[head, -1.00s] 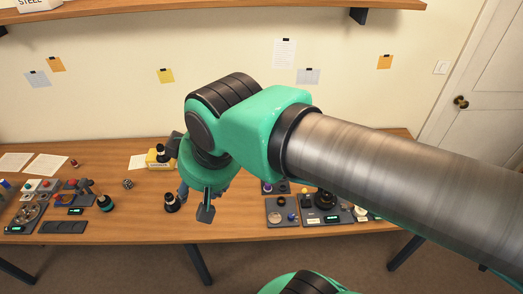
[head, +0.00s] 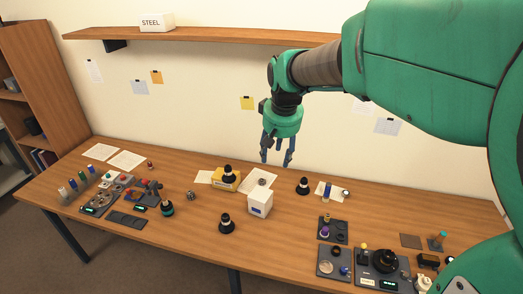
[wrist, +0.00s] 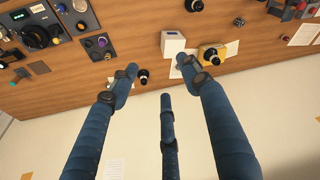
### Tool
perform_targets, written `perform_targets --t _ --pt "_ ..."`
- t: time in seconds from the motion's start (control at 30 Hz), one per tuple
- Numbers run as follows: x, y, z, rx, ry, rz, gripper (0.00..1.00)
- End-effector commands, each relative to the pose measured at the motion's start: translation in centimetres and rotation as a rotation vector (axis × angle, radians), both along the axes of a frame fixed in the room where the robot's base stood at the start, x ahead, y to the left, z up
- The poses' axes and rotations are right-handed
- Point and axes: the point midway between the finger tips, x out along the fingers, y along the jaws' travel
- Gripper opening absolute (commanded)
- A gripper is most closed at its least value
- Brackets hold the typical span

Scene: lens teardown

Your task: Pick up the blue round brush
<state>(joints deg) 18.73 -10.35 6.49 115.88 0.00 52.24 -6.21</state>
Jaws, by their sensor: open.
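My gripper (head: 277,158) has three blue fingers, spread apart and empty, and hangs above the back of the bench in the head view. Its fingers (wrist: 160,78) also show in the wrist view, with nothing between them. I cannot surely pick out the blue round brush. A small upright blue item (head: 327,189) stands right of my gripper, near a paper sheet. Other upright pieces, one of them blue (head: 63,191), stand at the bench's far left. All are too small to tell whether any is the brush.
A white box (head: 260,203) and a yellow box (head: 226,180) stand mid-bench, also seen in the wrist view (wrist: 172,43) (wrist: 212,54). Dark lens parts (head: 227,224) stand nearby. Dark trays (head: 333,230) lie at right. A shelf (head: 200,36) runs along the wall above.

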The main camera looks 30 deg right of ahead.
Motion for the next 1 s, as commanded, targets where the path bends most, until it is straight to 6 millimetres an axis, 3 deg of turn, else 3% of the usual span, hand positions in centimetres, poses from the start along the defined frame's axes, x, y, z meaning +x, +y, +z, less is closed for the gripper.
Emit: perform_targets --t 0.2,0.5,0.8,1.0 --pt "3.8 -5.9 -3.3 0.013 0.050 -0.052 0.47" --pt "7.4 -14.5 -8.9 0.035 0.111 -0.117 0.47" --pt "9.3 -23.5 -16.2 0.065 0.168 -0.182 0.47" --pt "9.3 -29.5 -21.8 0.090 0.205 -0.224 0.47"
